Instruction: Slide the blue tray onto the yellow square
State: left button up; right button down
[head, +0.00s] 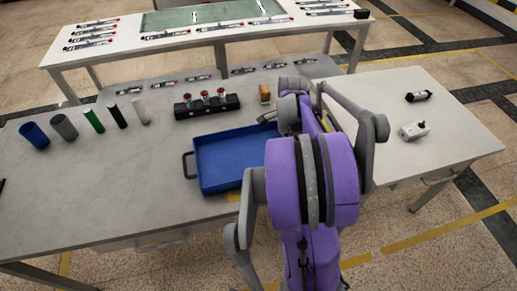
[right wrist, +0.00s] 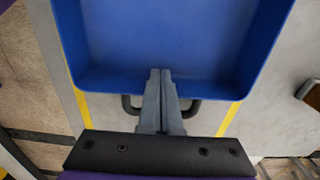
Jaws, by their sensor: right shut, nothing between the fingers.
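The blue tray (head: 218,181) lies on the grey table with a dark handle (head: 187,166) at its left end. My right arm hides its right end in the head view. The right wrist view shows the tray (right wrist: 165,35) and its near handle (right wrist: 195,108). My right gripper (right wrist: 160,72) is shut and empty, its fingertips at the tray's near wall and its fingers across the handle; I cannot tell if they touch. Yellow square lines (right wrist: 228,120) show on both sides of that handle, and a bit of yellow (head: 233,197) shows at the tray's front edge. My left gripper is not in view.
A black block with red-topped parts (head: 207,106) and a small brown block (head: 265,94) stand behind the tray. Several cylinders (head: 66,127) stand at the left. The table left of the tray is clear.

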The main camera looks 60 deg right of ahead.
jog(key=s+d, duration=0.8)
jog(key=s, duration=0.1)
jog(key=shift+s+d, duration=0.2)
jog(key=shift+s, duration=0.1)
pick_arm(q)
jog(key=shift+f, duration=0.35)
pick_arm(e)
jog(key=shift+w+a, duration=0.1)
jog(key=shift+w, duration=0.05)
jog(key=shift+w+a, duration=0.1)
jog(key=shift+w, duration=0.05)
jog(key=w+a, duration=0.1)
jog(key=w+a+r, duration=0.1)
jog(key=shift+w+a+r, duration=0.1)
jog(key=shift+w+a, duration=0.15)
jog(key=shift+w, duration=0.1)
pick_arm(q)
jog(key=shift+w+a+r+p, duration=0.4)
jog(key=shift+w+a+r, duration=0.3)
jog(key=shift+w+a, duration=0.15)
pick_arm(e)
notch_tip(320, 180, up, 9)
jog(key=shift+s+d, duration=0.1)
jog(key=shift+s, duration=0.05)
